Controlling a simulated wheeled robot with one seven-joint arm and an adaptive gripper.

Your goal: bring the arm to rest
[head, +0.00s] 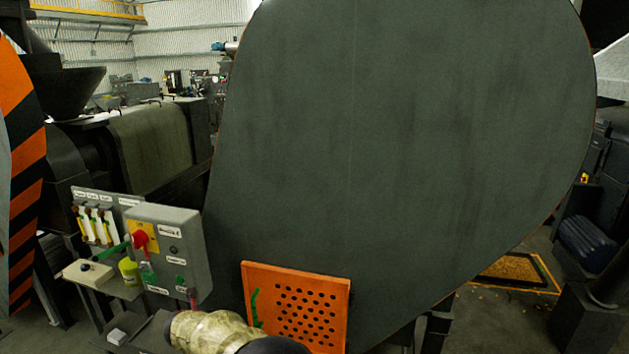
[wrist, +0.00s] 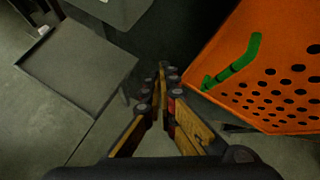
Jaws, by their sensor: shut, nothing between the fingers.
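My gripper (wrist: 161,92) shows in the wrist view with its yellow-and-black fingers brought together and nothing between them. It points down over bare floor, between a grey tray-like surface and an orange perforated panel (wrist: 270,75). It touches neither as far as I can see. In the head view my arm (head: 215,332) shows at the bottom edge, in front of the orange panel's lower left (head: 297,308); the gripper itself is not clear there.
A large dark guard (head: 400,150) fills the middle of the head view. A grey control box (head: 187,262) with a red switch stands left of the orange panel, which has a green handle (wrist: 235,62). A grey tray (wrist: 78,62) lies left of my gripper.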

